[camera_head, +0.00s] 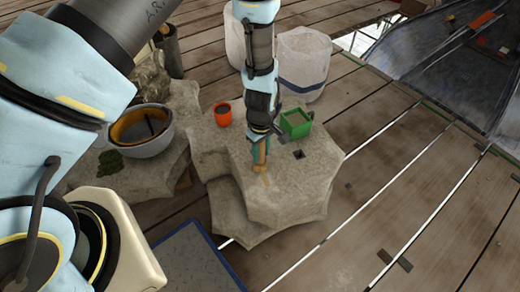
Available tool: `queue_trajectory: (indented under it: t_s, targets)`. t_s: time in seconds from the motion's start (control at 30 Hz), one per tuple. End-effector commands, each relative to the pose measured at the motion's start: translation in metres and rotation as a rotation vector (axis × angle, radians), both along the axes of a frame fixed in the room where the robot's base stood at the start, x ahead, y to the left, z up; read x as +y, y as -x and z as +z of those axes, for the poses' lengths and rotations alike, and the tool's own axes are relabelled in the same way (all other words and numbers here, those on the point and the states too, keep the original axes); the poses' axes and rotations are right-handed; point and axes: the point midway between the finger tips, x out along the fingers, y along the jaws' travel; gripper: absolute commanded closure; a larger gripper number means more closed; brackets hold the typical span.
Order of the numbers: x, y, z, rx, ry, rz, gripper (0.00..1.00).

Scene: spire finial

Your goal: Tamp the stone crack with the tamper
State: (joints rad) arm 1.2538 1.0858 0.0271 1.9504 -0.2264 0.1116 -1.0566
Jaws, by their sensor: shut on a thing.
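My gripper (259,134) points down over the pale stone block (290,205), near the middle of the view. It is shut on the tamper (260,167), whose lower part shows as a short piece with teal and wood-brown colours. The tamper is roughly upright, and its brown foot is at or just above the top of the block; I cannot tell if it touches. A faint tan line that may be the stone crack (266,181) runs from just below the foot towards the front of the block. My wrist hides the tamper's upper part.
A green open box (296,123) and an orange cup (223,114) stand on the stone behind the tamper. A small dark square hole (299,154) is to its right. A grey bowl (144,131) is at left, white buckets (304,62) behind. Plank floor (400,170) is mostly clear at right.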

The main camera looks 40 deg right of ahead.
Motion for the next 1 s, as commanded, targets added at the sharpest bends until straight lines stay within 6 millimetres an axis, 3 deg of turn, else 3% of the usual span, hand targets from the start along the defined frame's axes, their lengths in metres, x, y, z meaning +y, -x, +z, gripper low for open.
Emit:
queue_trajectory:
  t_s: [1.0]
  targets:
    - [0.007, 0.023, 0.001, -0.002, 0.003, 0.000, 1.00]
